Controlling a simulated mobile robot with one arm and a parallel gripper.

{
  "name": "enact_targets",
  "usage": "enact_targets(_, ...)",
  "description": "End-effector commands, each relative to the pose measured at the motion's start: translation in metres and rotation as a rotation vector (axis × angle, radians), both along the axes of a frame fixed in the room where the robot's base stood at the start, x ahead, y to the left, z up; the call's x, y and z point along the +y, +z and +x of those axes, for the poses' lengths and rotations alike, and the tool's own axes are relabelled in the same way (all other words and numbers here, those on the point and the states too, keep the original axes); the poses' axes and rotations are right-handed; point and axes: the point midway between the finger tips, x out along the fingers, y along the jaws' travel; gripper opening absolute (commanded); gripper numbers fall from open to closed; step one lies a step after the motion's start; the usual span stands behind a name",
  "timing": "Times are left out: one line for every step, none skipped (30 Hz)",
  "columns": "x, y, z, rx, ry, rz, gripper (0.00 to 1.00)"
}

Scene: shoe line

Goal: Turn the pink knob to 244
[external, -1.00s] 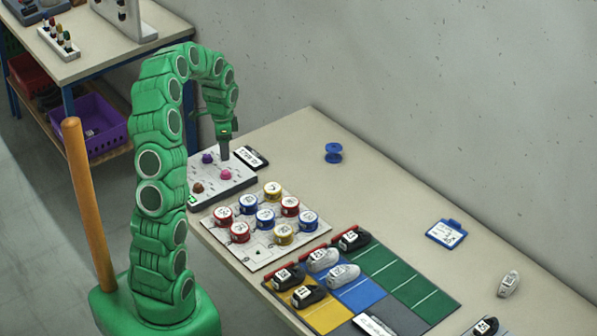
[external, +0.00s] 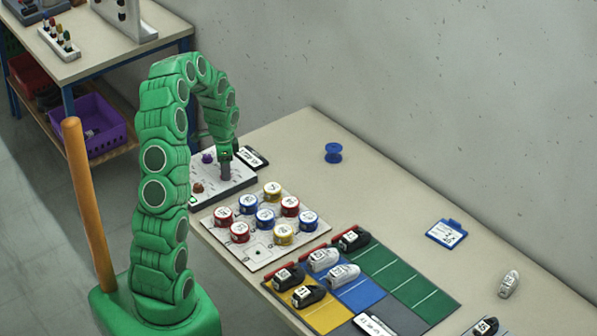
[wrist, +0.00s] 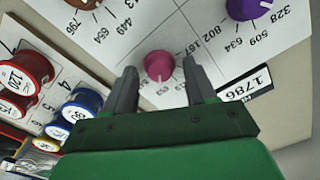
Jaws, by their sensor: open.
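The pink knob (wrist: 160,65) sits on a white panel (wrist: 125,40) with printed numbers around it. In the wrist view it lies between and just beyond the two fingertips of my gripper (wrist: 160,78). The fingers are open, one on each side, with a gap to the knob. The knob's pointer and the number 244 cannot be made out. In the external view my gripper (external: 225,172) points down over the panel and hides the pink knob.
A purple knob (wrist: 250,6) and a brown knob (wrist: 84,3) share the panel. A tag reading 1786 (wrist: 246,83) lies beside it. A board with red, blue and yellow spools (external: 265,217) stands close in front. The table behind the panel is mostly clear.

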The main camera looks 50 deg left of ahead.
Motion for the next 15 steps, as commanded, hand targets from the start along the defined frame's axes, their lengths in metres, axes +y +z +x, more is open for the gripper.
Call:
enact_targets(0.0,0.0002,0.0,0.0,0.0,0.0,0.56)
enact_targets(0.0,0.0003,0.0,0.0,0.0,0.0,0.56)
enact_targets(0.0,0.0002,0.0,0.0,0.0,0.0,0.54)
enact_targets(0.0,0.0002,0.0,0.0,0.0,0.0,0.49)
enact_targets(0.0,0.0003,0.0,0.0,0.0,0.0,0.45)
enact_targets(-0.0001,0.0003,0.0,0.0,0.0,0.0,0.39)
enact_targets(-0.0001,0.0003,0.0,0.0,0.0,0.0,0.34)
enact_targets(-0.0002,0.0003,-0.0001,0.0,0.0,0.0,0.3)
enact_targets(-0.0001,0.0003,0.0,0.0,0.0,0.0,0.23)
enact_targets(-0.0001,0.0004,0.0,0.0,0.0,0.0,0.19)
enact_targets(-0.0001,0.0004,0.0,0.0,0.0,0.0,0.14)
enact_targets(0.0,0.0004,0.0,0.0,0.0,0.0,0.08)
enact_targets(0.0,0.0004,0.0,0.0,0.0,0.0,0.04)
enact_targets(0.0,0.0004,0.0,0.0,0.0,0.0,0.0)
enact_targets(-0.0001,0.0004,0.0001,0.0,0.0,0.0,0.0)
